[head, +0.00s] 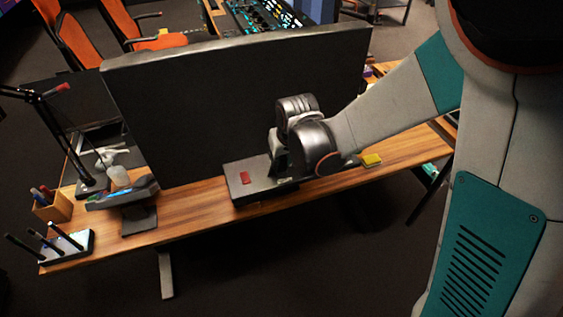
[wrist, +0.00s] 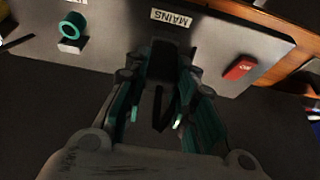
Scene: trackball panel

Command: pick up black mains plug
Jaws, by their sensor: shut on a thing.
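The black mains plug (wrist: 163,60) shows in the wrist view between my fingertips, just below a white label reading MAINS. My gripper (wrist: 163,72) is shut on it, with one finger on either side. I cannot tell whether the plug still touches the panel. The grey panel (wrist: 115,20) lies under the gripper and carries the label (wrist: 171,18). In the head view the panel (head: 237,187) rests on the wooden desk, and my wrist hides the plug.
A red switch (wrist: 240,67) sits right of the plug and a teal ring (wrist: 72,25) left of it. A yellow block (head: 371,160) lies on the desk (head: 190,218) to the right; a pen holder (head: 52,207) stands far left.

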